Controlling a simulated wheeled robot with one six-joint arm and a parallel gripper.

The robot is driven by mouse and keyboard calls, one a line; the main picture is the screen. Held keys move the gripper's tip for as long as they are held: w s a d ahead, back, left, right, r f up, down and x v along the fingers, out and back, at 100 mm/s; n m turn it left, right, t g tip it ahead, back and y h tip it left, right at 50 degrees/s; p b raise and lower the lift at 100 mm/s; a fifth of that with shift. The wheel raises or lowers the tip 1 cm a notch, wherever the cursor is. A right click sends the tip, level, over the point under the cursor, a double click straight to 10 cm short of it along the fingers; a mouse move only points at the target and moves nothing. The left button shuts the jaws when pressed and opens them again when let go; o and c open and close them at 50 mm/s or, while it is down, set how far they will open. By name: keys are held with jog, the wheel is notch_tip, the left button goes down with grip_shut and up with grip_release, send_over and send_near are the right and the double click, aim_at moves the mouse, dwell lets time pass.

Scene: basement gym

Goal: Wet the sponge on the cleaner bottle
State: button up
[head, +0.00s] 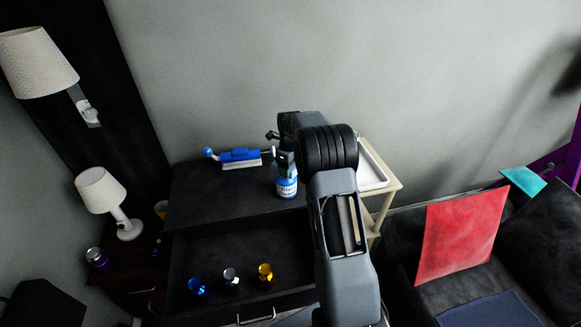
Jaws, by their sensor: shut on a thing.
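The cleaner bottle (287,188), white and blue with a printed label, stands upright on the black cabinet top. My gripper (286,163) is right above the bottle, pointing down, and is shut on a small, dark greenish thing that appears to be the sponge (288,172). The sponge is mostly hidden by the fingers and shadow. It overlaps the bottle's top in the head view; I cannot tell whether they touch.
Below, an open drawer (215,262) holds blue, silver and gold items. A cream side table (373,165) stands to the right, beside a dark sofa with a red cushion (460,230). A lamp (102,190) is left.

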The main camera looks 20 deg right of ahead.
jog(key=shift+r+p, duration=2.4)
jog(key=shift+r, duration=1.15)
